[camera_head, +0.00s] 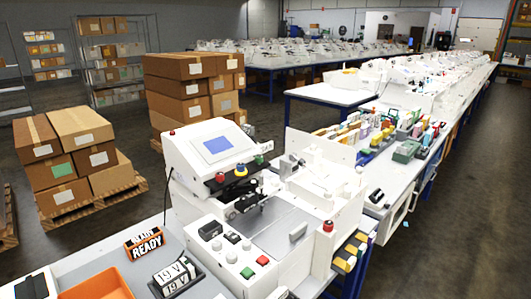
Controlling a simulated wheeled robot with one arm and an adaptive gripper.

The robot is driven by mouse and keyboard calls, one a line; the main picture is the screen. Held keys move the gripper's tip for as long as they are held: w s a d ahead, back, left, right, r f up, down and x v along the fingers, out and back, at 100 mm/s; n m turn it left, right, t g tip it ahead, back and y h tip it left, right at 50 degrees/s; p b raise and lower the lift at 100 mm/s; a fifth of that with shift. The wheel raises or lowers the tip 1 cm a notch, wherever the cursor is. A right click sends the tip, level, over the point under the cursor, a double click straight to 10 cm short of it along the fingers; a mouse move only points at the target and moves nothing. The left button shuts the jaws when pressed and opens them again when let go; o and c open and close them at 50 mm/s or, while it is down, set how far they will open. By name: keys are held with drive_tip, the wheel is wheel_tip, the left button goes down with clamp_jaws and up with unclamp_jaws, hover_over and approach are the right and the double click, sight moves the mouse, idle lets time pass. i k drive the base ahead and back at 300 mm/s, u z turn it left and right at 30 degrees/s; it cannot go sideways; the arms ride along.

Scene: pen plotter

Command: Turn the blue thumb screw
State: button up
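A white plotter machine (300,232) stands on the long bench in the middle of the view. It has a tilted blue screen (217,145), a grey flat bed (283,226) and a dark carriage-like part (248,201) above the bed. My gripper does not show in this view.
An orange tray (98,284), a READY sign (144,242) and number cards (174,277) lie at the front left. Red push buttons (328,226) stick up from the machine. Stacked cartons (190,88) stand behind. The aisle floor (455,215) on the right is clear.

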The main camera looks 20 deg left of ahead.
sight(241, 170)
drive_tip(key=u, duration=0.35)
drive_tip(key=i, duration=0.75)
drive_tip(key=u, duration=0.6)
